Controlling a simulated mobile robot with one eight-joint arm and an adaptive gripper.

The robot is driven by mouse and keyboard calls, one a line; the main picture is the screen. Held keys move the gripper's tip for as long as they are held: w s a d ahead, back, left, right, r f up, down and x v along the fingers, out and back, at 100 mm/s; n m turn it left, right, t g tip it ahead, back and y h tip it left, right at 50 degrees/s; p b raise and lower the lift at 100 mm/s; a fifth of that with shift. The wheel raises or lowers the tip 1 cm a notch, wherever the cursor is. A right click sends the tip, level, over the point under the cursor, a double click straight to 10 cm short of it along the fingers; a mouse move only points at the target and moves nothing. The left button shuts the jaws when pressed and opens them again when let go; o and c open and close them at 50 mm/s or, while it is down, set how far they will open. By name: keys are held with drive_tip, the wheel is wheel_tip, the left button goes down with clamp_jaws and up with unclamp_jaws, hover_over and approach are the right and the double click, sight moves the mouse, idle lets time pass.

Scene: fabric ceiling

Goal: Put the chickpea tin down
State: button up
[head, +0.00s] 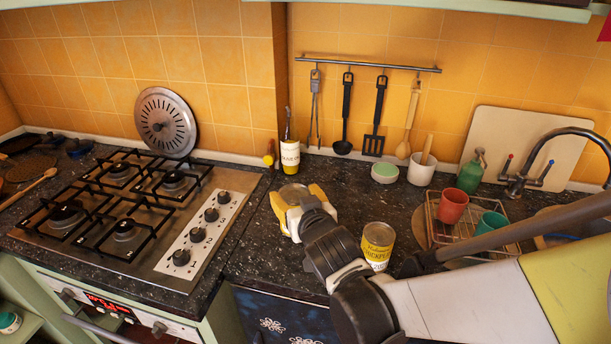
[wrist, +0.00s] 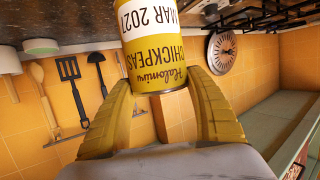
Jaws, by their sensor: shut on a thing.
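My gripper (head: 295,194) reaches over the dark counter, right of the hob. Its yellow fingers are shut on a chickpea tin (wrist: 158,50), yellow with a white "MAR 2027" band. The wrist view is upside down, so the held tin is upright, gripped by its upper part. In the head view mostly its greyish top (head: 291,193) shows between the fingers. Its base is out of the wrist view, and I cannot tell whether it touches the counter. A second yellow chickpea tin (head: 378,246) stands upright on the counter, right of my gripper.
The gas hob (head: 125,215) is left. A dish rack (head: 465,232) with red (head: 452,206) and green cups (head: 488,226) is right. Counter behind my gripper (head: 340,185) is clear.

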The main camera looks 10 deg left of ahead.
drive_tip(key=a+f+b, duration=0.3)
drive_tip(key=a+f, duration=0.3)
drive_tip(key=f, duration=0.1)
drive_tip(key=shift+w+f+b, duration=0.2)
drive_tip(key=shift+f+b, duration=0.05)
drive_tip(key=shift+b, duration=0.15)
drive_tip(key=shift+f, duration=0.1)
drive_tip(key=o, duration=1.4)
